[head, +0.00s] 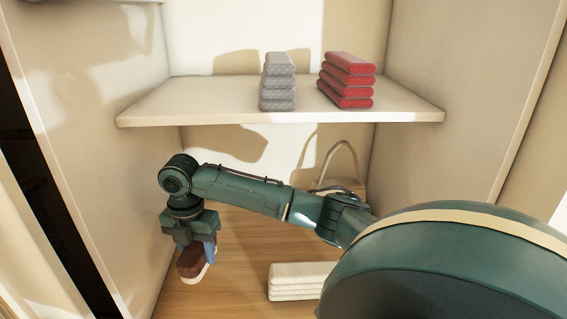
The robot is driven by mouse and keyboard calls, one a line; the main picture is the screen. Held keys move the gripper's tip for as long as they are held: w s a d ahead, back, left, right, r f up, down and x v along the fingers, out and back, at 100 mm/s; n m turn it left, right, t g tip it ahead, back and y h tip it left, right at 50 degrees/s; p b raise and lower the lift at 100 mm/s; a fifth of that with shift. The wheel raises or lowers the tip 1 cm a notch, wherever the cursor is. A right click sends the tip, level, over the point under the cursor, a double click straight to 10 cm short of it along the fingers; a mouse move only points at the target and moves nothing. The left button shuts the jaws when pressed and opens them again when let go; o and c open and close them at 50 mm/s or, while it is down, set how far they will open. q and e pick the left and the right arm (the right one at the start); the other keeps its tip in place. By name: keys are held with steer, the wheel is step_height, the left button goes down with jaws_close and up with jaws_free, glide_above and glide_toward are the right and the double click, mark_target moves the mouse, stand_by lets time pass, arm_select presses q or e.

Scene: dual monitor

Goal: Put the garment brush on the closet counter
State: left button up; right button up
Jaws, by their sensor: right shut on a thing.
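The garment brush (191,265) has a dark reddish-brown body and a pale edge along its lower side. My right gripper (196,246) is shut on it and points down, holding it near the left wall of the closet. The brush hangs tilted in front of the wooden closet counter (233,266); I cannot tell whether it touches the counter. My right arm reaches in from the lower right and hides part of the counter. My left gripper is not in view.
A white shelf (200,103) above carries a grey folded stack (278,84) and a red folded stack (347,82). White folded cloths (299,281) lie on the counter at the front. A beige handbag (341,168) stands behind my arm. Bare counter lies between brush and cloths.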

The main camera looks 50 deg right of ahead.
steer(key=d+n, duration=0.1)
steer(key=w+f+n, duration=0.1)
steer(key=n, duration=0.1)
steer(key=shift+d, duration=0.35)
step_height(320, 180, down, 10)
stand_by(0.3)
steer(key=shift+f, duration=0.2)
steer(key=o, duration=0.9)
step_height(320, 180, up, 12)
steer(key=shift+r, duration=0.25)
steer(key=shift+a+f, duration=0.1)
